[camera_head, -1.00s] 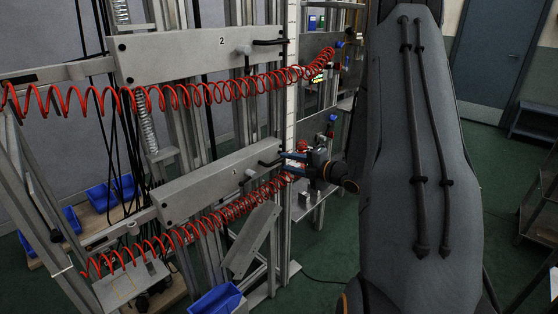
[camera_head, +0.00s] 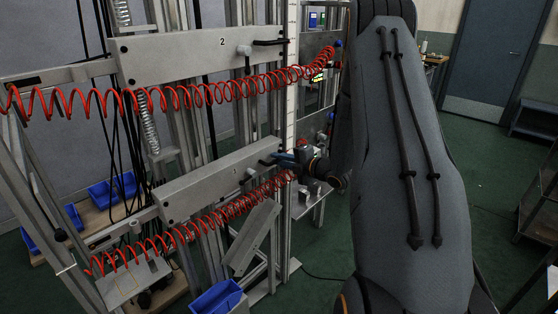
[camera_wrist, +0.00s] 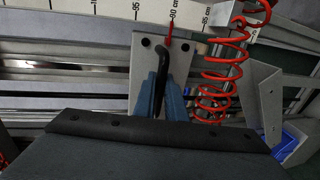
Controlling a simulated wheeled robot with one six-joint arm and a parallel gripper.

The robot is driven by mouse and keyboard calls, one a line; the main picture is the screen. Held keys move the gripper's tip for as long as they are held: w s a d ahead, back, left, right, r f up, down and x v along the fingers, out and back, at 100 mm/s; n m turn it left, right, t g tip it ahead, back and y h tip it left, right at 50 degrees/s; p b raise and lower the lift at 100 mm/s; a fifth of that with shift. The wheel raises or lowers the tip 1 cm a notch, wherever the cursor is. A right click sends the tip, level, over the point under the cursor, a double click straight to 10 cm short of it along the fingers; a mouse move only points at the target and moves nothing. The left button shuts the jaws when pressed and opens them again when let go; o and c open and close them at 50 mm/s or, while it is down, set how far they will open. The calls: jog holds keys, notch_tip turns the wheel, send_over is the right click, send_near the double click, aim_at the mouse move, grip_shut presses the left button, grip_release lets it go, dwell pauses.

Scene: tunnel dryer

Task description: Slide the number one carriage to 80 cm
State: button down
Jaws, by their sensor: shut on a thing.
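The number one carriage (camera_head: 215,182) is the lower grey plate on the frame in the head view, marked 1. Its black handle (camera_head: 268,161) is at the right end. The handle also shows in the wrist view (camera_wrist: 163,58), running down between two blue fingers. My gripper (camera_head: 276,158) is shut on this handle; the fingertips show in the wrist view (camera_wrist: 160,90). A red pointer (camera_wrist: 170,32) stands above the plate at the scale (camera_wrist: 115,11), between the 95 and 85 labels.
The number two carriage (camera_head: 195,52) is above. Red coiled hoses (camera_head: 170,98) hang along both carriages. In the head view a tilted grey plate (camera_head: 250,238) and a blue bin (camera_head: 217,297) are below. Green floor (camera_head: 480,170) is free at right.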

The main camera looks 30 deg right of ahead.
notch_tip(320, 180, down, 11)
jog(key=b, duration=0.7)
jog(key=shift+s, duration=0.15)
jog(key=c, duration=2)
grip_release()
jog(key=shift+o, duration=1)
jog(key=shift+r, duration=0.15)
